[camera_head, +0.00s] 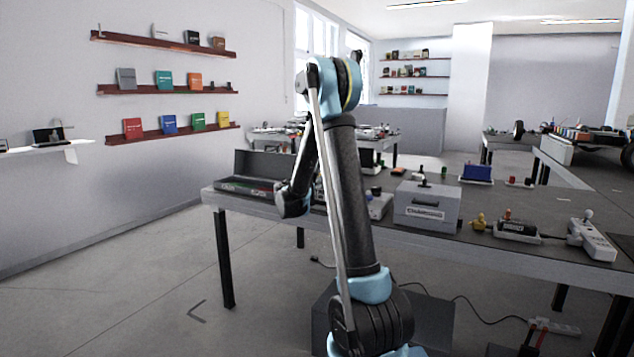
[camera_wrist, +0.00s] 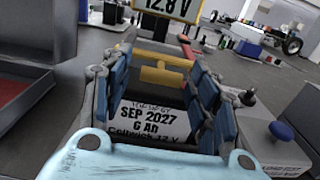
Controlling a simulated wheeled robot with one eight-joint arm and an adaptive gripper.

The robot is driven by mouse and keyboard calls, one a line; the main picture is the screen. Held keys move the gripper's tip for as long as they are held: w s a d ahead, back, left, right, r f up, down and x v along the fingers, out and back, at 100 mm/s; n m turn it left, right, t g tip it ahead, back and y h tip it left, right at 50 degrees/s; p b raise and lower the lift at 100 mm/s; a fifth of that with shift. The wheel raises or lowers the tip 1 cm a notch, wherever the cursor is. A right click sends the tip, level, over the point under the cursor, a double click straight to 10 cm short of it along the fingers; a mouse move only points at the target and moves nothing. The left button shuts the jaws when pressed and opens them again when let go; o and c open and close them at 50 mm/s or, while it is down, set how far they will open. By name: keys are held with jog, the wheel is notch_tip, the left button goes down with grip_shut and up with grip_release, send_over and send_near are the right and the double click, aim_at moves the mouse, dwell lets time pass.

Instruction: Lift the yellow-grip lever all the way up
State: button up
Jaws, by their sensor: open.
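In the wrist view my gripper (camera_wrist: 158,72) is open, its blue-padded fingers standing apart on the left and right. A yellow grip (camera_wrist: 166,77), a short crossbar with a stub, shows between the fingers, apart from both pads as far as I can tell. Another yellow bar (camera_wrist: 172,54) lies just beyond it. A dark labelled block (camera_wrist: 150,115) reading "SEP 2027, 6 Ah" shows between the fingers, nearer the palm. In the head view my gripper (camera_head: 292,200) is at the table's left part, partly hidden by my arm. The lever cannot be made out there.
A yellow-framed meter (camera_wrist: 168,8) reading 12.8 V stands beyond the grip. An open red-lined case (camera_wrist: 35,85) is at left. A grey box with a blue knob (camera_wrist: 281,130) is close at right. In the head view a grey labelled box (camera_head: 427,207) stands right of my arm.

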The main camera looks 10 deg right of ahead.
jog(key=shift+w+d, duration=0.4)
jog(key=shift+w, duration=0.2)
grip_shut()
jog(key=shift+a+r, duration=0.1)
